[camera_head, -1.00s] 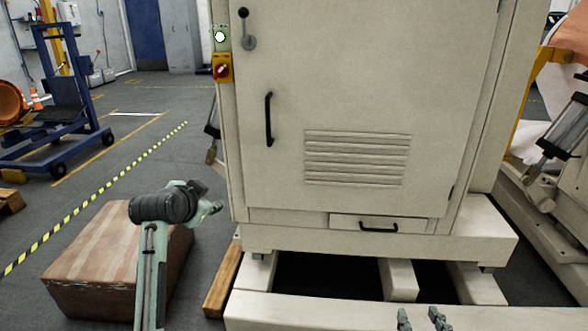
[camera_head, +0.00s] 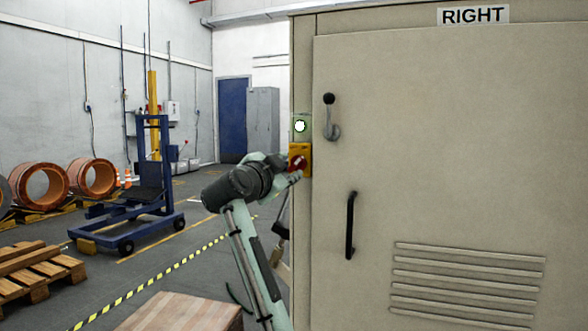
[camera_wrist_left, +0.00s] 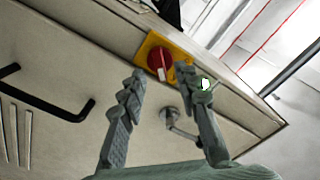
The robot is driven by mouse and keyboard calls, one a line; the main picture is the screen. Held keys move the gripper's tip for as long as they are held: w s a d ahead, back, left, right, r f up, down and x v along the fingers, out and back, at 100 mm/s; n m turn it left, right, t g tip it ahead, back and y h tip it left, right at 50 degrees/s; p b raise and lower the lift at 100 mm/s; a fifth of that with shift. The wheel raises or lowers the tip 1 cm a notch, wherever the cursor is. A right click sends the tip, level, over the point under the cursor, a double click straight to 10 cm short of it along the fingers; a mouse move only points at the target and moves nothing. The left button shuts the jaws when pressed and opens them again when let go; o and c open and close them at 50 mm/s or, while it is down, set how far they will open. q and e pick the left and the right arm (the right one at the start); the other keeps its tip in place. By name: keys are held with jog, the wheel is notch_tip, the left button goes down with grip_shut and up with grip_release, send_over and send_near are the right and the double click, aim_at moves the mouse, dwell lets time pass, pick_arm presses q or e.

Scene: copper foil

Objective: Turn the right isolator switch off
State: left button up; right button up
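The right isolator switch is a red rotary knob on a yellow plate (camera_head: 300,160), on the left edge of the cabinet marked RIGHT. In the left wrist view the red knob (camera_wrist_left: 160,60) has a pale mark on its handle. My left gripper (camera_head: 295,169) is close to the switch in the head view and partly overlaps it. In the wrist view its fingers (camera_wrist_left: 160,78) are spread, with the knob showing between and beyond the tips. No grip on the knob shows. Whether a finger touches it I cannot tell. My right gripper is out of view.
A lit white-green lamp (camera_head: 300,126) sits just above the switch. The cabinet door (camera_head: 430,150) has a lever latch (camera_head: 331,120) and a black handle (camera_head: 351,225). A blue lift cart (camera_head: 150,190) and pallet (camera_head: 35,270) stand at left. Floor between is open.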

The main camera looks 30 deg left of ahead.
aim_at(294, 165)
pick_arm(q)
jog(key=shift+x, duration=1.7)
jog(key=shift+c, duration=0.3)
grip_shut()
